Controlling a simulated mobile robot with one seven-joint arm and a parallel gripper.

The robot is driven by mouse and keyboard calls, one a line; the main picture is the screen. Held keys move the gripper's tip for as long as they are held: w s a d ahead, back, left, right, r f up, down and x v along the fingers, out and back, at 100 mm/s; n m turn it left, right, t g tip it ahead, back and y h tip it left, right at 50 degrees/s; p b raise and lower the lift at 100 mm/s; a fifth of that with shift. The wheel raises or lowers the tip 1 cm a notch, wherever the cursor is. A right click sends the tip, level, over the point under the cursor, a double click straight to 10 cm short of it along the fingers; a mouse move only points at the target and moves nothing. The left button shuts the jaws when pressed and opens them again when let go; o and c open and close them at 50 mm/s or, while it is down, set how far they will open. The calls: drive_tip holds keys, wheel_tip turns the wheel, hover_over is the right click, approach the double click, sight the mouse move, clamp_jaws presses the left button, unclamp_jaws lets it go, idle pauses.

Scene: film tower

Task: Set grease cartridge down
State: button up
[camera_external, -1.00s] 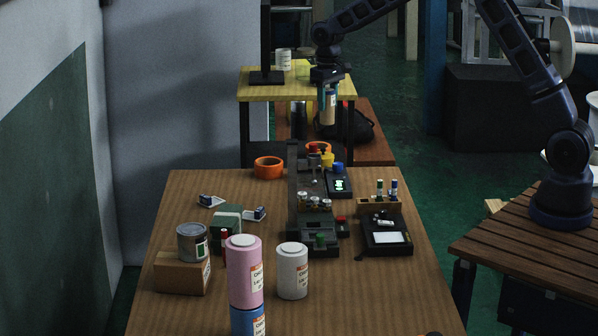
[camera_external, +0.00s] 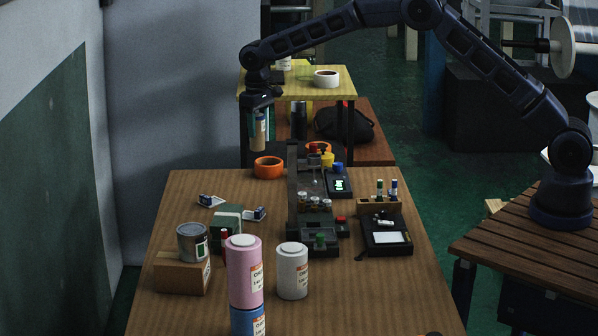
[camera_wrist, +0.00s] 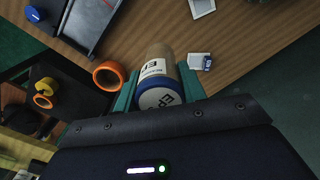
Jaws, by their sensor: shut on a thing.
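The grease cartridge (camera_external: 258,132) is a tan cylinder with a printed label, hanging upright under my gripper (camera_external: 257,120). My gripper is shut on it, above and behind the far left edge of the wooden table (camera_external: 190,260). In the wrist view the cartridge (camera_wrist: 158,78) sits between the teal fingers of my gripper (camera_wrist: 158,92), with its blue-rimmed white end facing the camera. Its far end is partly hidden by its own body.
An orange ring (camera_external: 268,168) lies on the table's far edge, close to the cartridge. A black fixture (camera_external: 294,205), a pink cylinder (camera_external: 244,270), a white cylinder (camera_external: 292,272) and a can on a box (camera_external: 182,275) stand nearer. The table's left far corner is clear.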

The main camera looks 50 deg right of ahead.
wheel_tip(320, 180, down, 16)
drive_tip(key=shift+r, duration=0.2)
idle(0.4)
drive_tip(key=shift+f, duration=0.1)
drive_tip(key=o, duration=1)
